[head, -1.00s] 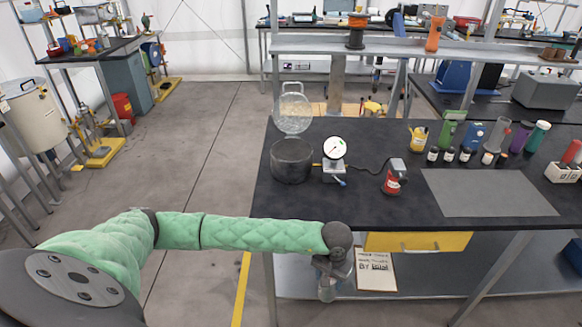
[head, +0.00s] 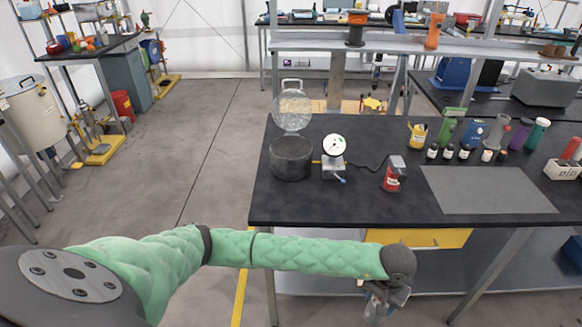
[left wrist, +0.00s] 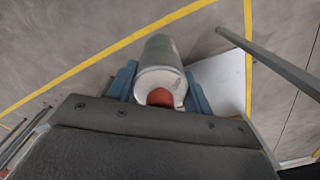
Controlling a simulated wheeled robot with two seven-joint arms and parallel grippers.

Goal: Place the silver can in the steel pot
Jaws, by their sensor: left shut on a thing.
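The silver can (left wrist: 160,62), with a red patch on its near end, is held between the two blue fingers of my left gripper (left wrist: 158,90) in the left wrist view. In the head view my left gripper (head: 378,303) is low in front of the table, below the tabletop's front edge, and the can there is small and partly hidden. The steel pot (head: 291,160) is dark grey and stands upright on the left part of the black table. Its inside is hard to make out. My right gripper is in neither view.
A glass lid-like round piece (head: 292,110) stands behind the pot. A dial gauge (head: 334,147) is right beside the pot, with a red can (head: 394,176) farther right. Several bottles stand at the back right. A grey mat (head: 488,191) lies bare.

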